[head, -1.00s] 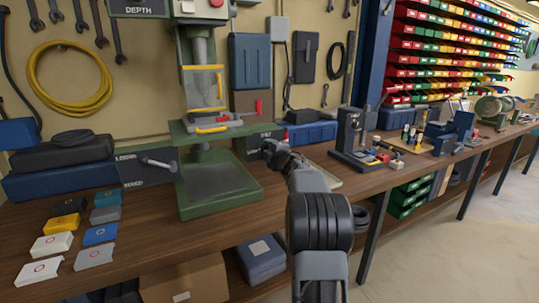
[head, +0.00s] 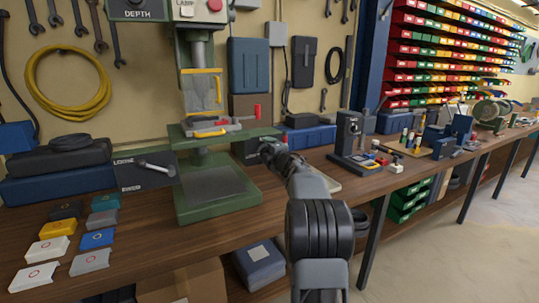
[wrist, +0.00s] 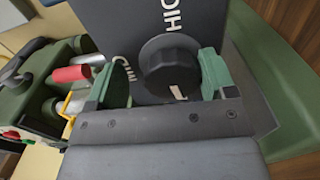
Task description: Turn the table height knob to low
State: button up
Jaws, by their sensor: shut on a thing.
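The table height knob (wrist: 172,62) is black and round, with a pale mark near its lower edge in the wrist view. It sits on a dark panel (wrist: 125,18) with white lettering; "HIGH" shows in part above the knob, and another label at its left is partly cut off. My gripper (wrist: 165,75) has its green fingers on either side of the knob and is shut on it. In the head view my gripper (head: 271,152) is at the panel (head: 240,149) right of the drill press column, and it hides the knob.
The green drill press (head: 215,192) stands close left of my arm, with a clamped vise on its table (head: 180,131). A lever panel (head: 130,174) is further left. Several small boxes (head: 97,239) lie at the front left. A black stand (head: 348,140) is to the right.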

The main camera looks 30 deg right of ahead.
jog(key=shift+o, duration=0.8)
jog(key=shift+r, duration=0.4)
jog(key=shift+f, duration=0.2)
jog(key=shift+s, duration=0.1)
jog(key=s+a, duration=0.2)
jog(key=s, duration=1.1)
jog(key=shift+s+b, duration=0.3)
jog(key=shift+f, duration=0.1)
